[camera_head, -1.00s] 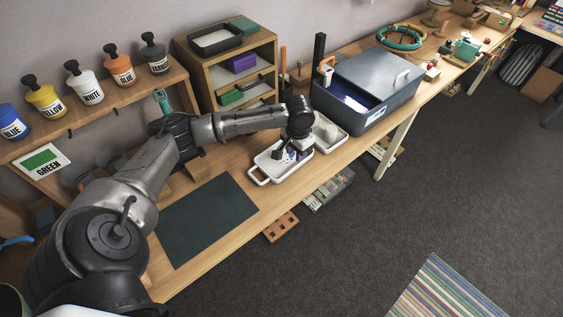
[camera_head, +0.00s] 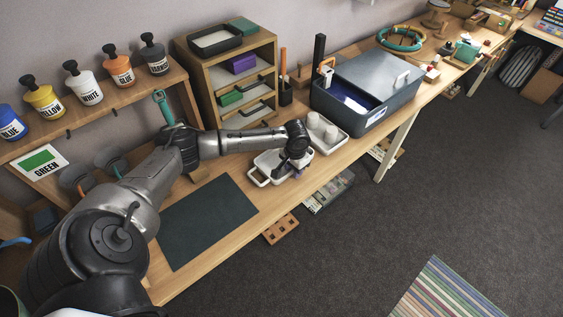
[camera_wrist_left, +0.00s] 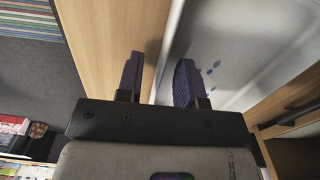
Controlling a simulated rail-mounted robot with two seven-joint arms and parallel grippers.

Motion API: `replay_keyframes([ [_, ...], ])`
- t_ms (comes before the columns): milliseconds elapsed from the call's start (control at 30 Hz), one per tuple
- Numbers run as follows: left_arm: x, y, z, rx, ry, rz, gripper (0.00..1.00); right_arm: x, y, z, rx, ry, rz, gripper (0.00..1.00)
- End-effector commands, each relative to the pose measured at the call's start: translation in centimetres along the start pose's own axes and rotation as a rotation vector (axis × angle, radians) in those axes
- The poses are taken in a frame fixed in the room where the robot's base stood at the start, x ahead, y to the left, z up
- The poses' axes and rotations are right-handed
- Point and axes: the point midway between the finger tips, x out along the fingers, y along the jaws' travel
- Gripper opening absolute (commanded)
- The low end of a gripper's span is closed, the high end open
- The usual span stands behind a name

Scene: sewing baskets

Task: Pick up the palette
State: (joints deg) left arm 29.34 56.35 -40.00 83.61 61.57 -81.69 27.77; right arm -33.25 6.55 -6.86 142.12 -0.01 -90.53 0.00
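A white tray (camera_head: 257,178) with a loop handle stands on the bench near its front edge, partly hidden by my left arm. No separate palette can be made out clearly. My left gripper (camera_head: 294,168) points down at the tray's right front side. In the left wrist view, the open left gripper (camera_wrist_left: 158,80) has one purple finger over bare wood and the other over a white surface (camera_wrist_left: 235,50) with blue spots. The white edge runs between the fingers, and nothing is visibly clamped. My right gripper is not in view.
A second white tray (camera_head: 332,146) with pale cylinders stands just behind. A grey-blue bin (camera_head: 390,85) is to its right, and a wooden shelf unit (camera_head: 207,82) is at the back. A dark mat (camera_head: 205,220) lies flat and clear at the left. The bench's front edge is close.

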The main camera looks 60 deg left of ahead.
Motion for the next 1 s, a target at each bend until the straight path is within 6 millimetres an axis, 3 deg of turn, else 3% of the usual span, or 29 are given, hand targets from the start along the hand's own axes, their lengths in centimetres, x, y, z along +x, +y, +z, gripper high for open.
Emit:
replay_keyframes([
  [200, 0.03, 0.01, 0.02, 0.0, 0.0, 0.0, 0.32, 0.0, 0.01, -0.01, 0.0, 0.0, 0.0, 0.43],
  [533, 0.01, 0.02, 0.02, 0.001, -0.001, 0.0, 0.01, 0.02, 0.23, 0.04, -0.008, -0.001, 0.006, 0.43],
  [1000, -0.07, 0.01, 0.0, 0.0, 0.0, 0.0, 0.0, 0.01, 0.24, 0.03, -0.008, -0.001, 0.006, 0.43],
])
